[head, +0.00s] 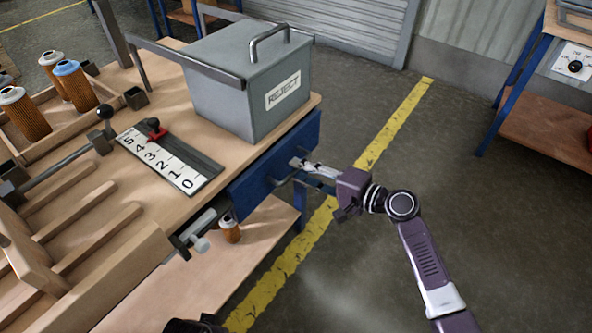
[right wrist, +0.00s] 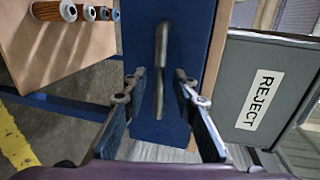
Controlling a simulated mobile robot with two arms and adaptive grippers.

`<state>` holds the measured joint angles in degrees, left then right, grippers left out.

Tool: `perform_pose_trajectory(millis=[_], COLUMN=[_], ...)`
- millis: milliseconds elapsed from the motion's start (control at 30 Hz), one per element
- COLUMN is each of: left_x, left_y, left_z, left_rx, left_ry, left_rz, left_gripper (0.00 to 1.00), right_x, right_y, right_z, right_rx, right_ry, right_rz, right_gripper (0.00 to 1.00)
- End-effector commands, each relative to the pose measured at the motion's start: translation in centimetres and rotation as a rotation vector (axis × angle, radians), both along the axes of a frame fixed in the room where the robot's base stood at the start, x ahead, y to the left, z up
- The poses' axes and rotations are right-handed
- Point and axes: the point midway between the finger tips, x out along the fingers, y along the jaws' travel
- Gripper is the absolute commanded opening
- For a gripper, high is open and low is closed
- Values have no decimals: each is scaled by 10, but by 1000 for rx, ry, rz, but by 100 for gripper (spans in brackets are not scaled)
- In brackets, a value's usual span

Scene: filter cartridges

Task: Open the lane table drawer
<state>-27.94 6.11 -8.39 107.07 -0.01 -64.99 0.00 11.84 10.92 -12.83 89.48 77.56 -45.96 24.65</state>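The lane table (head: 205,190) has a blue drawer front (head: 248,190) under the right end of its wooden top. The drawer front looks flush with the table, with no visible gap. Its grey bar handle (right wrist: 161,70) runs up the middle of the blue front in the right wrist view. My right gripper (head: 303,170) is at the drawer front. In the right wrist view its two fingers (right wrist: 160,88) are apart, one on each side of the handle, with clear space between finger and bar.
A grey REJECT bin (head: 222,100) stands on the table above the drawer. A numbered scale (head: 150,160) and filter cartridges (head: 78,88) are on the top. A lower shelf (head: 262,232) holds another cartridge (head: 230,230). The floor right of the drawer is clear.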

Motion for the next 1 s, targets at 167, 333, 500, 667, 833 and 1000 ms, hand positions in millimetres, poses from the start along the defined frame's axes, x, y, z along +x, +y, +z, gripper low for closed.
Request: perform_pose_trajectory(millis=[167,333,500,667,833,1000], left_x=[2,3,3,3,3,3], left_y=[0,0,0,-1,-1,0], left_z=[7,9,9,9,9,9], left_rx=[0,0,0,-1,-1,-1], left_ry=[-6,-6,-7,-7,-7,-7], left_rz=[1,1,0,0,1,1], left_gripper=[40,40,40,40,40,40], right_x=[10,13,12,12,12,12], right_y=[14,17,17,17,17,16], right_z=[-5,-5,-5,-5,-6,-6], right_rx=[0,-1,-2,-2,-2,-2], right_ry=[1,0,0,0,1,1], right_rz=[0,-1,-1,-1,-1,-1], right_gripper=[26,26,24,6,0,0])
